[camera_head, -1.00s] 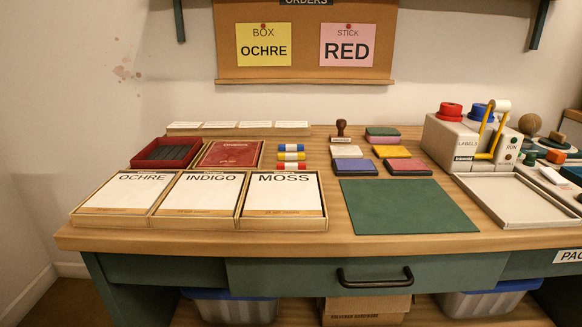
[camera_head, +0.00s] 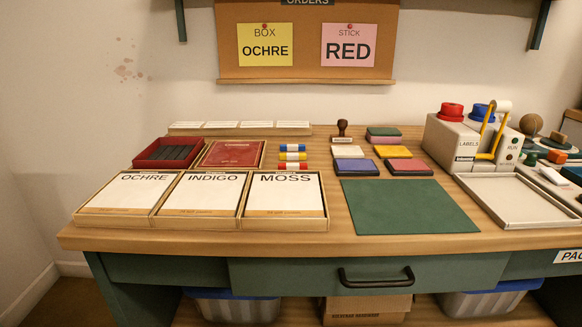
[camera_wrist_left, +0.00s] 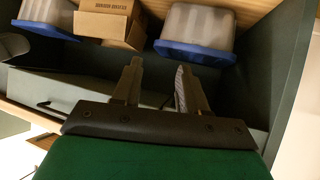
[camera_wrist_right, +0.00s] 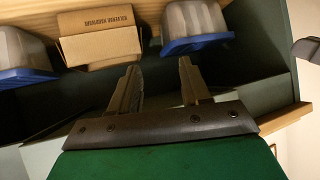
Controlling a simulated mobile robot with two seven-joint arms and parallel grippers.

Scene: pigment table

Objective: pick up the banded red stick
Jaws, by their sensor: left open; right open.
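The banded red stick (camera_head: 283,166) lies on the table, the nearest of three short sticks in a column. It has a pale band at its middle. A yellow banded stick (camera_head: 283,156) and a blue banded stick (camera_head: 283,148) lie just behind it. My left gripper (camera_wrist_left: 158,68) is open and empty in the left wrist view, facing the shelf under the table. My right gripper (camera_wrist_right: 160,68) is open and empty in the right wrist view, also facing the under-table shelf. Neither gripper shows in the head view, and both are away from the sticks.
Boxes labelled OCHRE (camera_head: 136,191), INDIGO (camera_head: 202,193) and MOSS (camera_head: 284,193) stand left and in front of the sticks. A red box (camera_head: 233,153) is to their left, ink pads (camera_head: 354,166) to their right. A green mat (camera_head: 405,210) is bare. The board cards read OCHRE and RED.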

